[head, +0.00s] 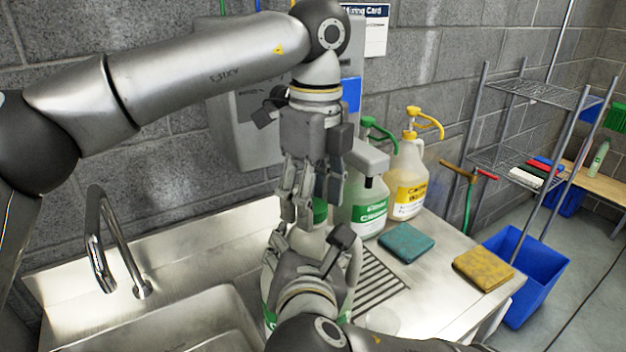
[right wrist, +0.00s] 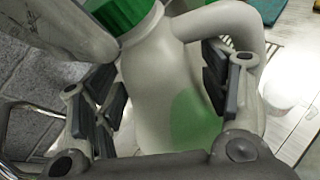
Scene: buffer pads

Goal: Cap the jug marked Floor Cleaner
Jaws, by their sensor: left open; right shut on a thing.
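A pale jug with a green label stands by the sink, mostly hidden by my right arm in the head view; the right wrist view shows its body (right wrist: 150,70) and handle. Its label text is not readable from here. A green cap (head: 320,211) is at the top of this jug, and it also shows in the right wrist view (right wrist: 130,14). It looks level on the neck; I cannot tell how tight. My right gripper (head: 313,252) is shut on the jug from the front. My left gripper (head: 308,205) points down, open, with its fingers around or beside the cap.
A green-pump jug (head: 369,210) and a yellow-pump jug (head: 408,188) stand behind to the right. A teal sponge (head: 406,243) and a yellow sponge (head: 483,270) lie on the counter. A tall faucet (head: 100,240) rises at left, beside the sink basin (head: 180,325).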

